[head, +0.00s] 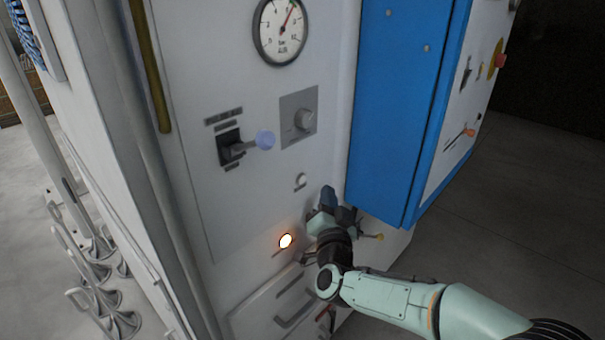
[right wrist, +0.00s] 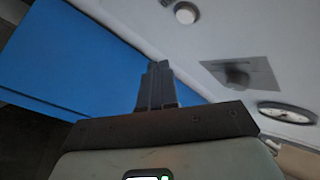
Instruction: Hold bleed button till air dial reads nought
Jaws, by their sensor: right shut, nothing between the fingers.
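The air dial (head: 281,29) is a round white gauge at the top of the grey panel, its needle tilted up and right; its figures are too small to read surely. It also shows edge-on in the right wrist view (right wrist: 288,113). A small white round button (head: 300,181), likely the bleed button, sits low on the panel and also shows in the right wrist view (right wrist: 185,12). My right gripper (head: 328,196) is shut and empty, right of and slightly below the button, apart from it. It also shows in the right wrist view (right wrist: 157,75). My left gripper is out of view.
A lit lamp (head: 286,241) glows below the button. A knob on a grey plate (head: 299,117) and a lever switch (head: 232,146) with a bluish round end sit above. A blue cabinet side (head: 395,100) juts out at the right. Drawer handles (head: 294,308) lie below.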

